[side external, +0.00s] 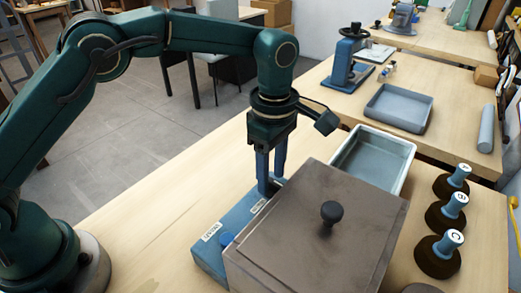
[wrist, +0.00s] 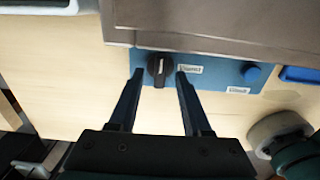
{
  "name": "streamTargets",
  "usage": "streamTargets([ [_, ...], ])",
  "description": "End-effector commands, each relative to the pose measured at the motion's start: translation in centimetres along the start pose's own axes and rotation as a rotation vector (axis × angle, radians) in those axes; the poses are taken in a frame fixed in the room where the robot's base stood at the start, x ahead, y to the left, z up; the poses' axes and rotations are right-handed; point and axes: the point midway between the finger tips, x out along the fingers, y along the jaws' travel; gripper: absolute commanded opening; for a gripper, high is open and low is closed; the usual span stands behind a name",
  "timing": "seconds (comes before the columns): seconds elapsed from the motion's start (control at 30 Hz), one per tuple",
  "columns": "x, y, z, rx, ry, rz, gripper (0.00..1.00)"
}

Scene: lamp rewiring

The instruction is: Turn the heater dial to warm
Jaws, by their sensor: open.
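My gripper (wrist: 159,76) is open, one finger on each side of the dial, with gaps visible.
A blue button (wrist: 252,73) and another label (wrist: 238,91) are on the panel's right. A pale tray (side external: 402,190) stands behind the box. Several dark round pieces with blue handles, one a lettered piece (side external: 438,256), stand at right. The table at left is clear.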

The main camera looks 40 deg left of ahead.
Motion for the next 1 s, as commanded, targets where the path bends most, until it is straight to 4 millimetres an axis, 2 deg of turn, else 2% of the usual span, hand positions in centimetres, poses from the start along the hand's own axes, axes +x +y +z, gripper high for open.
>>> streamTargets([
  [0.3,0.45,0.00,-0.01,0.000,0.000,0.001,0.49],
  [0.37,0.44,0.00,-0.01,0.000,0.000,0.001,0.30],
  [0.43,0.44,0.00,-0.01,0.000,0.000,0.001,0.03],
  [0.47,0.44,0.00,-0.01,0.000,0.000,0.001,0.00],
  [0.77,0.42,0.00,0.00,0.014,0.000,0.000,0.00],
  [1.0,0.42,0.04,0.01,0.112,-0.001,0.000,0.00],
])
